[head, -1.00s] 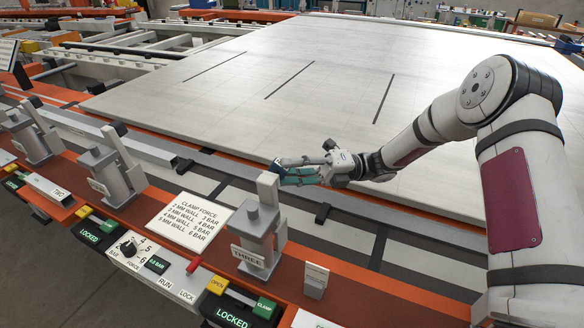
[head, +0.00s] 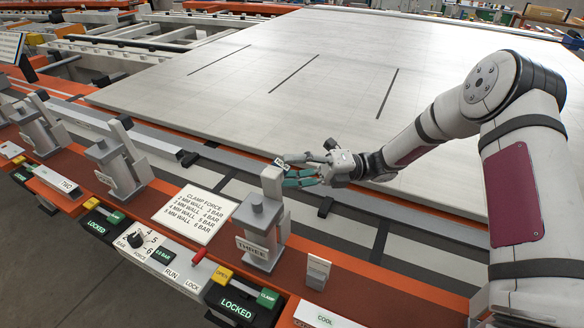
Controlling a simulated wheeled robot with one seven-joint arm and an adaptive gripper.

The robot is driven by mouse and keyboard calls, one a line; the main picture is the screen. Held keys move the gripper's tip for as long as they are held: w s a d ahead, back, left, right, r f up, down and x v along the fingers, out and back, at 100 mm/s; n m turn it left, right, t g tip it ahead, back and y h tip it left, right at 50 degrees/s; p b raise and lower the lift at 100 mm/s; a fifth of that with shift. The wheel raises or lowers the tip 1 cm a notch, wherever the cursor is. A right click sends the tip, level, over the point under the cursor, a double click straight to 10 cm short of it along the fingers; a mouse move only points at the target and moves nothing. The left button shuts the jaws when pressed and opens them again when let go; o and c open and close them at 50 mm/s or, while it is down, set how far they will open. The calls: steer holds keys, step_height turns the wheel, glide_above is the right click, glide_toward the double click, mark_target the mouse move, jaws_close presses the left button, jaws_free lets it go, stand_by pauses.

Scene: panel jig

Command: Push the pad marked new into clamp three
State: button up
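Clamp three (head: 262,225) is a grey upright block with a raised arm, labelled THREE, on the orange rail. My gripper (head: 286,171) is at the upper right of its raised arm, with one grey finger above and a teal part below. A small dark piece with a light marked face (head: 281,162) is at the fingertips, beside the top of the arm. It may be the pad, but its word is too small to read. I cannot tell whether the fingers grip it or whether it touches the clamp.
A large pale panel (head: 330,75) lies behind the clamps. A clamp force card (head: 195,213) is left of clamp three and a small upright label (head: 318,271) right of it. The control box in front reads LOCKED (head: 238,309). Clamp two (head: 118,165) is further left.

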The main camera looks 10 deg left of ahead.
steer(key=shift+d, duration=0.1)
steer(key=v, duration=1.2)
steer(key=shift+s+f, duration=0.1)
steer(key=shift+s, duration=0.05)
stand_by(0.5)
